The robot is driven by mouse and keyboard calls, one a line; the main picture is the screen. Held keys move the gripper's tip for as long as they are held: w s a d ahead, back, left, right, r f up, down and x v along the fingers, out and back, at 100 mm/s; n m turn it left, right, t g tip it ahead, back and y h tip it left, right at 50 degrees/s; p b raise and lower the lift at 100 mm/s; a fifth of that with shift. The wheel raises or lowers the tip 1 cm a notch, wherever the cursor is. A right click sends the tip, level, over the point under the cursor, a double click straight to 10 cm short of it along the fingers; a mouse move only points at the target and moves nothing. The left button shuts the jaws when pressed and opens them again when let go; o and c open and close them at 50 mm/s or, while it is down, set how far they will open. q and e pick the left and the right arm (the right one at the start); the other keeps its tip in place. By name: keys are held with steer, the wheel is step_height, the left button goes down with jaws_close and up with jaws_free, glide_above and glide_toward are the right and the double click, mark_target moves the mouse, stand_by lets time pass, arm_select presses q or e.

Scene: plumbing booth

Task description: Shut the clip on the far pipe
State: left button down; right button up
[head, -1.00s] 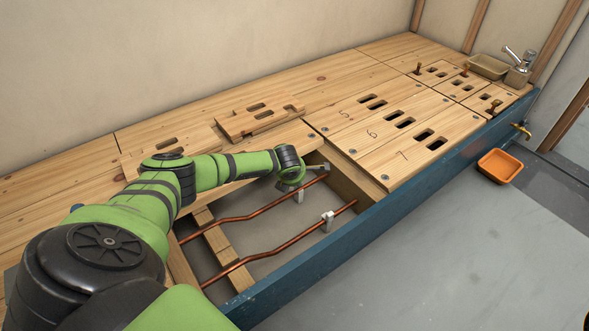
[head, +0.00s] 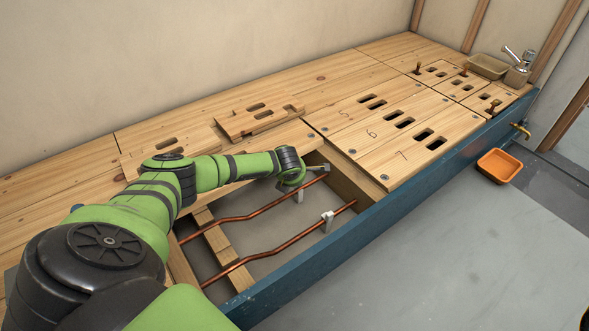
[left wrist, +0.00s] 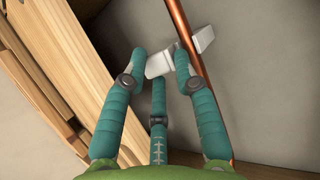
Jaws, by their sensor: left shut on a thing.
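The far copper pipe (head: 247,216) runs through the floor opening, and it also shows in the left wrist view (left wrist: 214,110). A light grey clip (left wrist: 159,66) is at this pipe, with another pale part (left wrist: 205,38) on the pipe's other side. My left gripper (left wrist: 160,58) is shut on the clip, with a fingertip on each side of its pale body. In the head view the gripper (head: 295,184) is down at the far pipe and partly hides the clip (head: 299,196). I cannot tell whether the clip's jaw is closed. My right gripper is not in view.
The near copper pipe (head: 285,247) runs alongside with its own pale clip (head: 327,217). A wooden joist (head: 228,255) crosses under the pipes. Wooden boards and a blue front rail (head: 375,211) border the opening. A loose slotted board (head: 258,118) lies behind.

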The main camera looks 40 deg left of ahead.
arm_select(q)
steer(key=shift+s+a+f, duration=0.1)
steer(key=shift+s+a, duration=0.15)
steer(key=shift+a, duration=0.25)
steer(key=c, duration=1)
jaws_free()
steer(key=shift+o, duration=0.2)
steer(key=shift+d, duration=0.15)
steer(key=shift+w+d, duration=0.1)
steer(key=v, duration=1.2)
